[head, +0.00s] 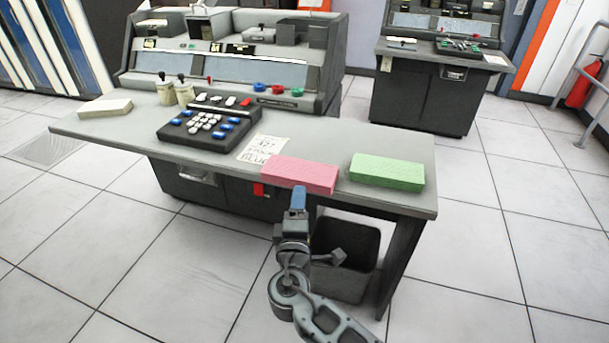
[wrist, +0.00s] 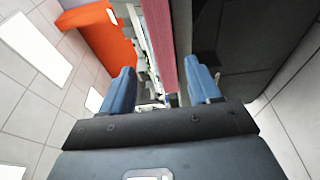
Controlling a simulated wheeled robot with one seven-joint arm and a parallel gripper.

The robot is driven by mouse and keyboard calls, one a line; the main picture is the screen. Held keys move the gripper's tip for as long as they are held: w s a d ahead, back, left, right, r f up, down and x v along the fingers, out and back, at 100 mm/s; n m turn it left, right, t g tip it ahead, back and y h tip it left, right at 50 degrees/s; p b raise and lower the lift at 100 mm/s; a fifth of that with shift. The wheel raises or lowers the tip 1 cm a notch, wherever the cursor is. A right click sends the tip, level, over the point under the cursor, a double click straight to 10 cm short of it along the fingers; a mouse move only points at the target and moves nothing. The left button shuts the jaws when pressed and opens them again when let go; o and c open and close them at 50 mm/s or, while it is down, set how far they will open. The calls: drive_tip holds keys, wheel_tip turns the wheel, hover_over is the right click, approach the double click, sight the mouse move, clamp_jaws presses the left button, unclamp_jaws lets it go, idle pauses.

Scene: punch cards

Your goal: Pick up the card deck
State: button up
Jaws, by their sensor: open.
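A pink card deck (head: 300,174) lies flat at the front edge of the grey desk (head: 110,128). A light green deck (head: 387,171) lies to its right, and a cream deck (head: 105,109) lies at the desk's far left. My gripper (head: 298,200) is at the desk's front edge, just in front of the pink deck. In the wrist view my gripper (wrist: 163,82) is open, with blue fingers apart. The pink deck (wrist: 165,45) shows edge-on between them, nearer the right finger. I cannot tell how far the fingers reach around it.
A keypad (head: 208,124) and a handwritten note (head: 264,149) are on the desk behind the decks. A dark bin (head: 345,262) stands under the desk's right end. A second console (head: 440,75) stands at the back right. The tiled floor to the right is clear.

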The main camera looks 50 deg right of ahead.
sight(300, 173)
drive_tip(key=x, duration=0.7)
drive_tip(key=shift+w+a+f+p, duration=0.2)
drive_tip(key=shift+w+f+p, duration=0.05)
drive_tip(key=shift+p, duration=0.05)
drive_tip(key=shift+c, duration=0.4)
clamp_jaws()
